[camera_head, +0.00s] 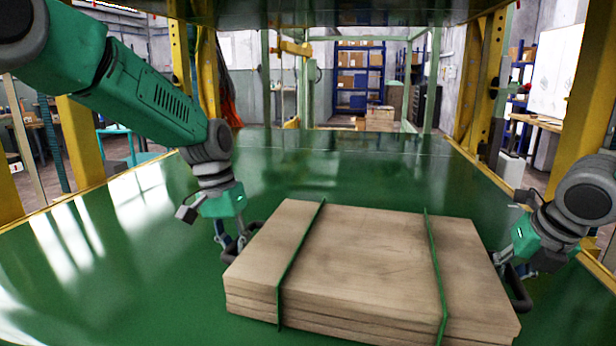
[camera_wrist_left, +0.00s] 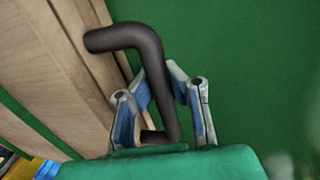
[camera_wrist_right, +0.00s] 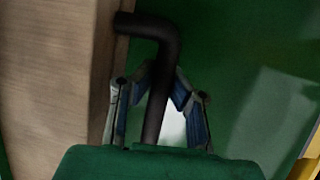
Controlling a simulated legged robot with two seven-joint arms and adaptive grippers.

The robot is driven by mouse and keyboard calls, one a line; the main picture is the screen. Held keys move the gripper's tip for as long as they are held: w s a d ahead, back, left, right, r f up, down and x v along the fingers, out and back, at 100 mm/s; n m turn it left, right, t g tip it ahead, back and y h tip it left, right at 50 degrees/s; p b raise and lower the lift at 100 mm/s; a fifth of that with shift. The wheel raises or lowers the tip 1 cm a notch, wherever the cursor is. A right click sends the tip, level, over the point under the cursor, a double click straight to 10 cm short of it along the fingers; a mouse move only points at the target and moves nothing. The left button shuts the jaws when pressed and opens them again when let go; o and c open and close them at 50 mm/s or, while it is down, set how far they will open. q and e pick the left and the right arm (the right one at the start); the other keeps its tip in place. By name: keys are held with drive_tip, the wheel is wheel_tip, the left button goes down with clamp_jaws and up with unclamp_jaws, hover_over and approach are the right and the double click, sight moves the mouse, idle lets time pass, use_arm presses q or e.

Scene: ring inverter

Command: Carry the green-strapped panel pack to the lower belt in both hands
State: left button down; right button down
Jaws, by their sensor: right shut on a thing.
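The panel pack (camera_head: 365,250) is a stack of flat wooden boards with two green straps (camera_head: 300,258) around it. It lies flat at the front of the green surface; I cannot tell whether it touches. A dark bent handle (camera_wrist_left: 130,38) sticks out of its left side and another handle (camera_wrist_right: 158,75) out of its right side. My left gripper (camera_head: 232,243) is at the left handle, fingers on either side and closed in against the bar. My right gripper (camera_head: 508,262) is shut on the right handle. The pack's underside is hidden.
The green belt surface (camera_head: 300,170) runs away behind the pack and is clear. Yellow posts (camera_head: 80,150) stand at both sides. A dark green deck (camera_head: 330,10) hangs overhead. Shelves with boxes (camera_head: 358,75) are far behind.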

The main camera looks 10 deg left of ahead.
use_arm(q)
drive_tip(key=shift+w+a+f, duration=0.1)
drive_tip(key=shift+a, duration=0.2)
use_arm(e)
drive_tip(key=shift+w+d+f, duration=0.1)
drive_tip(key=shift+d+f, duration=0.05)
drive_tip(key=shift+d, duration=0.05)
use_arm(q)
drive_tip(key=c, duration=1.8)
unclamp_jaws()
drive_tip(key=shift+f, duration=0.1)
use_arm(e)
drive_tip(key=c, duration=1.7)
unclamp_jaws()
drive_tip(key=shift+f, duration=0.15)
use_arm(q)
drive_tip(key=shift+o, duration=0.4)
drive_tip(key=shift+s+d, duration=0.15)
drive_tip(key=shift+s, duration=0.1)
use_arm(e)
drive_tip(key=shift+o, duration=0.3)
drive_tip(key=shift+s+a, duration=0.1)
drive_tip(key=shift+s, duration=0.15)
